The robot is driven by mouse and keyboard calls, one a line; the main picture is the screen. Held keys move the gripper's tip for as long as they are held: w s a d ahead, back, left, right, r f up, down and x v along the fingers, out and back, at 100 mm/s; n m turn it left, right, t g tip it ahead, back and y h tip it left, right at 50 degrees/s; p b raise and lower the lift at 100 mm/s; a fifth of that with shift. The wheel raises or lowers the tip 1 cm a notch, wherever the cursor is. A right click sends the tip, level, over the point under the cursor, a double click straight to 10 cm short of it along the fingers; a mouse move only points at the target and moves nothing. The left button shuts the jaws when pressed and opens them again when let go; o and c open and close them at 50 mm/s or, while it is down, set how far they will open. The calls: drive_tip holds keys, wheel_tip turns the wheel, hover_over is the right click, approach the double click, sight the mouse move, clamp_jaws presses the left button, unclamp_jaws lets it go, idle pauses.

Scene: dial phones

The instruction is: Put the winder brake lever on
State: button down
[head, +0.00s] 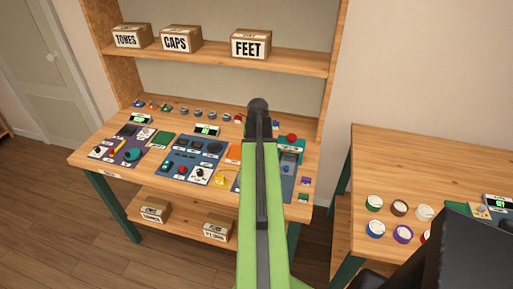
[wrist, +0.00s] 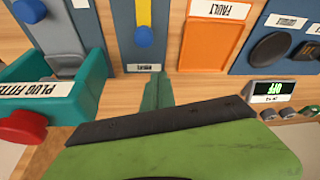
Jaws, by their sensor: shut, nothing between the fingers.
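My gripper (head: 258,106) is shut and empty at the end of my raised green arm, in front of the bench in the head view. The arm hides part of the bench controls. In the wrist view, a blue panel holds a yellow strip with a blue knob (wrist: 143,37). Another blue knob (wrist: 29,11) tops a grey part on a panel at the left. The small labels are too unclear to read, so I cannot tell which of these, if either, is the winder brake lever. My gripper appears apart from both knobs.
A teal plug fitter (wrist: 92,72) with a red button (wrist: 22,127) stands at the left in the wrist view. An orange FAULT panel (wrist: 208,43) is right of centre. Boxes, including FEET (head: 251,44), stand on the shelf. A second table (head: 430,160) holds several round tins.

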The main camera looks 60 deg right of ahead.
drive_tip(key=p+v, duration=0.6)
drive_tip(key=v, duration=0.3)
drive_tip(key=shift+s+r+p, duration=0.2)
drive_tip(key=shift+s+p, duration=0.1)
drive_tip(key=w+a+n+t, duration=0.1)
drive_tip(key=w+a+n, duration=0.2)
drive_tip(key=w+a, duration=1)
drive_tip(key=w+a+n+y, duration=0.15)
drive_tip(key=w+a, duration=0.35)
drive_tip(key=a, duration=0.5)
drive_tip(key=w+a+n+y, duration=0.1)
drive_tip(key=w+a+n, duration=0.3)
drive_tip(key=a, duration=0.6)
drive_tip(key=w+a+n, duration=0.1)
drive_tip(key=a, duration=1.2)
drive_tip(key=s+a+f+n+g, duration=0.1)
drive_tip(key=s+a+n+g, duration=0.1)
drive_tip(key=s+a, duration=0.4)
drive_tip(key=a+g, duration=0.1)
drive_tip(key=a, duration=0.2)
drive_tip(key=shift+s+f+y, duration=0.2)
drive_tip(key=shift+s+y, duration=0.05)
drive_tip(key=shift+y, duration=0.1)
